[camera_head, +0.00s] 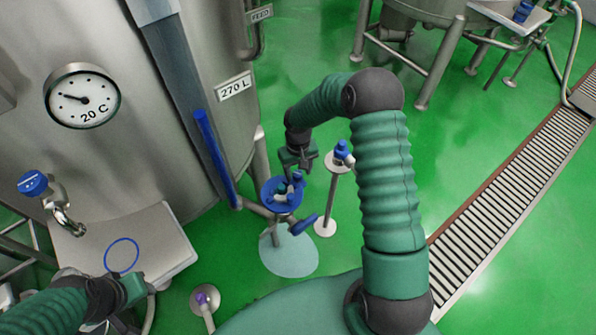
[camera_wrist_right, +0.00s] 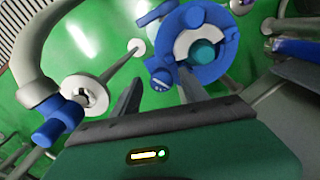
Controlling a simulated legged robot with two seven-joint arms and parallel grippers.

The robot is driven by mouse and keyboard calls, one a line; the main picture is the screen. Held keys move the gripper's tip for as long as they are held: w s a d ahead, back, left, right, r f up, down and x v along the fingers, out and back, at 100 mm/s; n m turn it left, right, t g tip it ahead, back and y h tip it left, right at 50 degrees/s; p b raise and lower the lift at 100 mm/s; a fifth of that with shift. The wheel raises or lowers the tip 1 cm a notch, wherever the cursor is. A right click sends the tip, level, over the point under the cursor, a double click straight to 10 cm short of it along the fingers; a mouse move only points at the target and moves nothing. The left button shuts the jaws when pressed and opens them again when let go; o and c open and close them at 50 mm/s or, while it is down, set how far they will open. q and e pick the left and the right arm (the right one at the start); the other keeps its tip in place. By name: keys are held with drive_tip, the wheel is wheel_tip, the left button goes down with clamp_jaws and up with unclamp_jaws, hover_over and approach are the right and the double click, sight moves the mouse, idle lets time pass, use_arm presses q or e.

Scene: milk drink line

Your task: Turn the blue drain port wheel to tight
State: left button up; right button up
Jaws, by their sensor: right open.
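A blue wheel (camera_head: 268,196) with a grey and teal middle sits on the pipework at the foot of the steel tank. In the right wrist view the blue wheel (camera_wrist_right: 222,60) shows as a thick ring around a pale disc and a teal hub. My right gripper (camera_head: 299,166) is just above and behind the wheel. Its two dark fingers (camera_wrist_right: 160,85) are apart and empty, with the wheel beyond the fingertips. I cannot tell whether they touch it. My left gripper (camera_head: 122,292) is at the lower left, away from the wheel; its fingers are unclear.
A blue lever (camera_head: 304,225) juts out below the wheel. A thin stand (camera_head: 331,195) with a blue-topped fitting is to its right. The steel tank (camera_head: 120,150) with a dial gauge fills the left. A floor drain grate (camera_head: 510,180) runs at the right, with open green floor between.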

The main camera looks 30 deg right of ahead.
drive_tip(key=shift+c, duration=0.4)
drive_tip(key=shift+a+r, duration=0.15)
drive_tip(key=shift+a, duration=0.05)
drive_tip(key=c, duration=0.7)
clamp_jaws()
drive_tip(key=shift+d, duration=0.1)
